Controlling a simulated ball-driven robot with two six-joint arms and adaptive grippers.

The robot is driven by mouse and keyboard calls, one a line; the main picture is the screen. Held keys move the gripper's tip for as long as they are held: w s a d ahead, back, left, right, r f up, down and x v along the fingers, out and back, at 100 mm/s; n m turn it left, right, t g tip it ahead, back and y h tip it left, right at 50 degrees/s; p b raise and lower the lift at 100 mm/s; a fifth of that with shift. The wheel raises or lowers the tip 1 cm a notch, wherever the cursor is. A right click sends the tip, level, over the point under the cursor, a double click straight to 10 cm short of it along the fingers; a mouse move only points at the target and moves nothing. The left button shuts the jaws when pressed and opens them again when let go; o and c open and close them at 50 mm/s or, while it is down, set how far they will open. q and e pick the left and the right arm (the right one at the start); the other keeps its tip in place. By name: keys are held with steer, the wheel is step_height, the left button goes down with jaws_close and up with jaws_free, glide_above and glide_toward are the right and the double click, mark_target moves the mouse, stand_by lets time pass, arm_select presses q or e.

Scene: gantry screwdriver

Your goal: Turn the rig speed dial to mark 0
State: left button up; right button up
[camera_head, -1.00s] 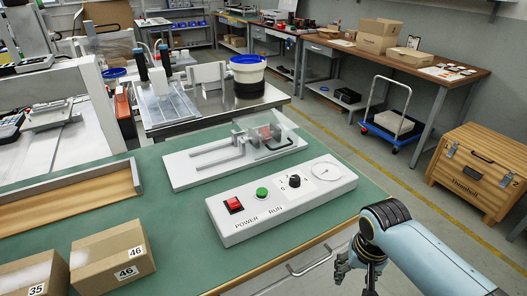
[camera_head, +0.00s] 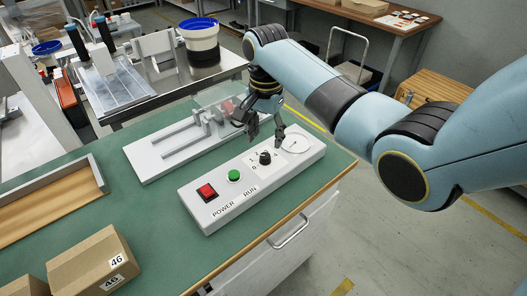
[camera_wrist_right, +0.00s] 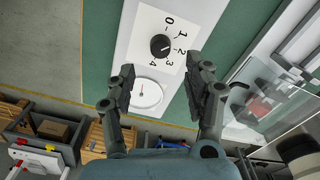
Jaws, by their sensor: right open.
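The rig speed dial is a round black knob (camera_head: 265,158) on the white control box (camera_head: 215,221). The right wrist view shows the knob (camera_wrist_right: 160,45) on a white plate with marks 0 to 4 around it. I cannot tell for sure which mark its pointer faces. My right gripper (camera_head: 266,137) is open and empty, with its fingers pointing down above the box, near the dial. In the right wrist view the dial lies just beyond and between the open fingertips (camera_wrist_right: 163,74), not touching them. My left gripper is out of view.
A red POWER switch (camera_head: 207,192) and a green RUN button (camera_head: 234,175) sit left of the dial. A round white gauge (camera_head: 295,144) sits to its right. A white fixture with a clear guard (camera_head: 160,154) stands behind. Cardboard boxes (camera_head: 95,264) are at front left.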

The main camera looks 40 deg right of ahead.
mark_target(265, 156)
step_height(265, 156, down, 6)
steer(key=shift+f+b, duration=0.25)
steer(key=shift+b, duration=0.2)
jaws_close()
steer(key=shift+r, duration=0.1)
